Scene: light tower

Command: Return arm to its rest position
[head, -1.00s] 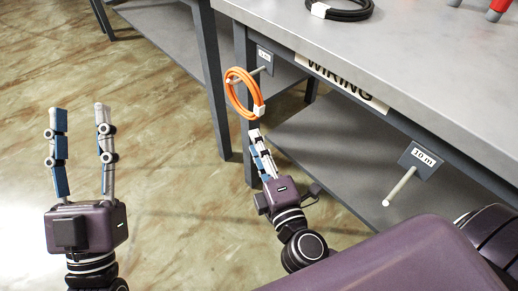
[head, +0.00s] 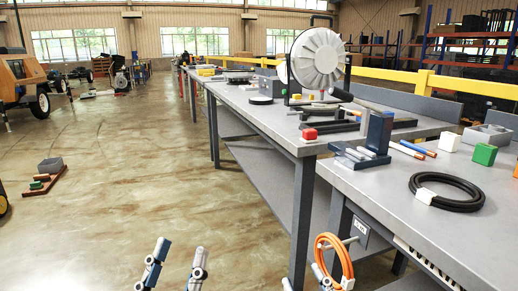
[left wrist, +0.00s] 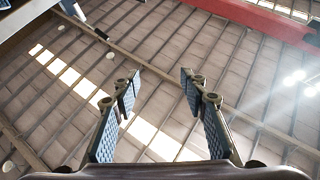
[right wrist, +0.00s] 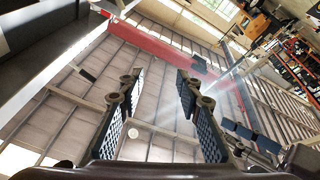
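My left gripper (head: 178,246) stands at the bottom of the head view with its fingers pointing up. Its two fingers are apart, and the left wrist view (left wrist: 160,82) shows nothing between them. My right gripper (head: 303,276) shows only its fingertips at the bottom edge, by the orange cable coil. The right wrist view (right wrist: 158,82) shows its fingers apart and empty, with the roof behind them. The orange cable coil (head: 322,243) hangs on a peg (head: 351,240) at the front of the near bench. The rest of both arms is out of the head view.
The near bench (head: 385,212) carries a black cable coil (head: 417,200), a green block (head: 485,154) and a blue stand (head: 379,132). A farther bench bears a grey round fan-like unit (head: 318,57). Open floor (head: 110,200) lies to the left.

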